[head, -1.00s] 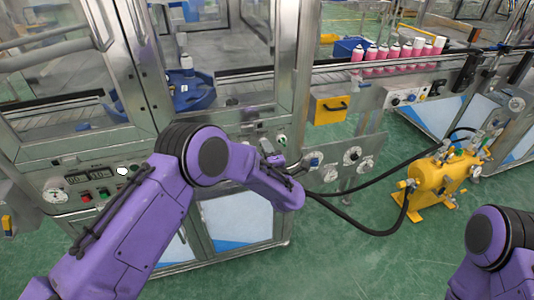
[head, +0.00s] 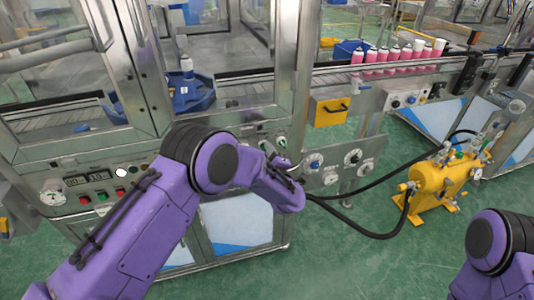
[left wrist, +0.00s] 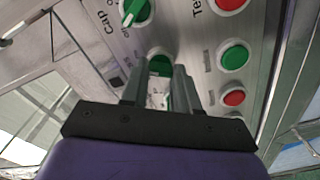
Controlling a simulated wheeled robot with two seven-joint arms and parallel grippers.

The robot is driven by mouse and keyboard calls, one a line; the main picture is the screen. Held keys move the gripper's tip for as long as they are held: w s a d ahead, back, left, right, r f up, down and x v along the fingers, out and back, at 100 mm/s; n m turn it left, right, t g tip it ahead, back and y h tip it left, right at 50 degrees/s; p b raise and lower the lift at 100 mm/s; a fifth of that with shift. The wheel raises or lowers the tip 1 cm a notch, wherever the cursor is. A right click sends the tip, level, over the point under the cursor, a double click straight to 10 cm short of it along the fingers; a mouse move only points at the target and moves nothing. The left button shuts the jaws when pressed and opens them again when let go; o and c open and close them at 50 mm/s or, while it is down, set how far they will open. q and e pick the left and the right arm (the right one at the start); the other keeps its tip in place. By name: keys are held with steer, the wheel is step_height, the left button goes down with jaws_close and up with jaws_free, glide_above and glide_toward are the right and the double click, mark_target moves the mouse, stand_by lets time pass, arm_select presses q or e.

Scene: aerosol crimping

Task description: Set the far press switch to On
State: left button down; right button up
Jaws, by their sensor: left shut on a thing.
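In the left wrist view, a green rotary switch (left wrist: 160,66) sits on the grey control panel between my left fingers. My left gripper (left wrist: 161,80) is shut on it; the fingers hide most of the switch, so its setting is not readable. A second green rotary switch (left wrist: 135,12), beside the word "Cap", is above and to the left, clear of the fingers. In the head view, my left arm reaches to the machine front; a green switch (head: 282,142) shows just above the hand. The fingertips are mostly hidden behind my wrist there. My right gripper is out of view.
Beside the held switch are a green button (left wrist: 235,55) and a red button (left wrist: 232,97). A yellow tank (head: 441,184) with black hoses stands on the floor to the right. Pink cans (head: 383,54) line the conveyor. Green floor between the arms is clear.

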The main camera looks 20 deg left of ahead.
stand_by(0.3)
arm_select(q)
steer(key=c, duration=0.8)
jaws_free()
steer(key=shift+c, duration=0.2)
steer(key=b+v, duration=0.1)
steer(key=v, duration=0.9)
steer(key=shift+d+b, duration=0.25)
steer(key=shift+b, duration=0.1)
steer(key=shift+s, duration=0.15)
